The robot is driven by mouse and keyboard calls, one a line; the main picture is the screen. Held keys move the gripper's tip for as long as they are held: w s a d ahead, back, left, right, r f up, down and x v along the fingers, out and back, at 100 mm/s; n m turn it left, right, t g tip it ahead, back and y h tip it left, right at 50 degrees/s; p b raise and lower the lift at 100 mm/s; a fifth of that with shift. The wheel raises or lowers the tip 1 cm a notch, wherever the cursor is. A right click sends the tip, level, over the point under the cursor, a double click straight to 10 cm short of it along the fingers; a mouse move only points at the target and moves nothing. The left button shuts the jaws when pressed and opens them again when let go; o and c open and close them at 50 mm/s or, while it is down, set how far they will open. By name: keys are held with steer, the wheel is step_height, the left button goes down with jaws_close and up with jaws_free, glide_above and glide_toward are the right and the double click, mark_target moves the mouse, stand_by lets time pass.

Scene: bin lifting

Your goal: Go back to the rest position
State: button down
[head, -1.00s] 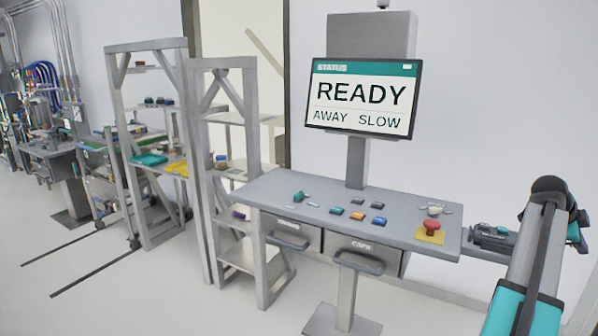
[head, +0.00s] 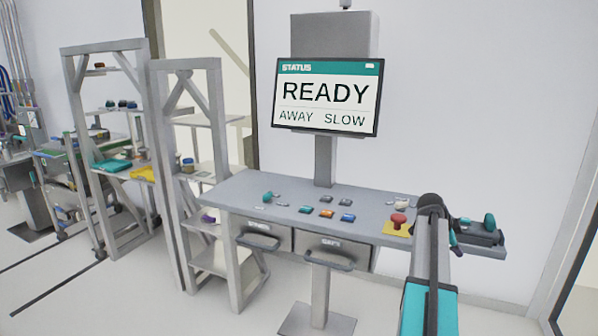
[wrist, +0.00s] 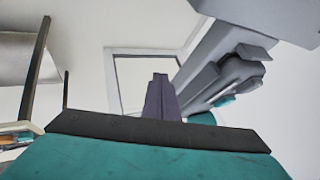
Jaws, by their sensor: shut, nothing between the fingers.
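My gripper (wrist: 161,98) shows in the wrist view as two dark purple-grey fingers pressed together, with nothing between them. Behind them are a dark bar and a teal housing. In the head view my arm rises at the lower right, in front of the bench's right end.
A grey bench (head: 255,190) holds small coloured blocks and a red button (head: 398,221) on a yellow plate. Drawers with handles (head: 327,262) hang below. A status screen (head: 326,96) reads READY, AWAY, SLOW. Shelf frames (head: 152,170) stand left. A dark device (head: 478,233) sits right.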

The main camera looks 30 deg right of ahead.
steer(key=w+a+f+n+y, duration=0.15)
steer(key=w+a+f, duration=0.25)
steer(key=a+f, duration=0.5)
steer(key=w+a+f+n, duration=0.2)
steer(key=w+a+f, duration=0.2)
steer(key=a+f, duration=0.5)
steer(key=w+a+f+n+y, duration=0.15)
steer(key=w+a+f, duration=0.25)
steer(key=a+f, duration=0.45)
steer(key=s+a+f+n+g+y, duration=0.1)
steer(key=s+a+f+n, duration=0.2)
steer(key=a+f, duration=0.6)
steer(key=s+a+f+n+y, duration=0.1)
steer(key=s+a+f+n, duration=0.2)
steer(key=a+f, duration=0.55)
steer(key=s+a+f+n+g+y, duration=0.1)
steer(key=s+a+f+n, duration=0.3)
steer(key=s+a+n, duration=0.4)
steer(key=s+a+f+n+g+y, duration=0.1)
steer(key=s+a+f+n, duration=0.3)
steer(key=s+a, duration=1.2)
steer(key=shift+s+a+n+g+y, duration=0.5)
steer(key=shift+n+g, duration=0.4)
steer(key=shift+n, duration=1.1)
steer(key=shift+s, duration=0.1)
